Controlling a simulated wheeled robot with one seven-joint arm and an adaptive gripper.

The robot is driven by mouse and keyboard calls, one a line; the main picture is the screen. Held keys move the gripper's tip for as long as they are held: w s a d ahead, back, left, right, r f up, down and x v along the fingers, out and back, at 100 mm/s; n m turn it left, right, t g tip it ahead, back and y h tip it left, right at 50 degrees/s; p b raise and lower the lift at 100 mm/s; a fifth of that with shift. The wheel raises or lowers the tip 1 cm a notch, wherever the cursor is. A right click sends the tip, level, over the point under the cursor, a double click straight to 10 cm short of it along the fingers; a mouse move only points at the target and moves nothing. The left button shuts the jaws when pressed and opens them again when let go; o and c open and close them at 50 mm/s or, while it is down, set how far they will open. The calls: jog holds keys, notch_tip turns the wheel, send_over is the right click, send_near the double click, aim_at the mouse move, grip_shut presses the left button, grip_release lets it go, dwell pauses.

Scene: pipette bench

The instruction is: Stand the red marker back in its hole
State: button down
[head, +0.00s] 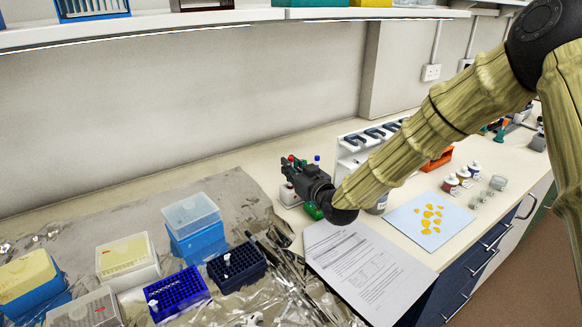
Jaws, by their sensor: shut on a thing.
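My gripper (297,174) is over the bench near the wall, left of the white pipette stand, with its fingers pointing away to the upper left. It is shut on the red marker (291,158), of which only a small red end shows above the fingers. The rest of the marker is hidden behind the gripper. A small pale block (288,195) stands just below and beyond the fingers, partly covered. Its holes cannot be made out. A blue-topped marker (317,159) stands up behind the gripper, and a green piece (313,211) shows below it.
A white pipette stand (350,146) is behind my arm. A printed sheet (368,272) and a blue sheet with orange pieces (407,220) lie in front. Tip racks and boxes, including a blue rack (178,293), crowd the foil-covered left. Thin tools lie near the sheet.

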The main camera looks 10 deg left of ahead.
jog(key=shift+f, duration=0.35)
jog(key=c, duration=1.4)
grip_release()
jog(key=v, duration=1.2)
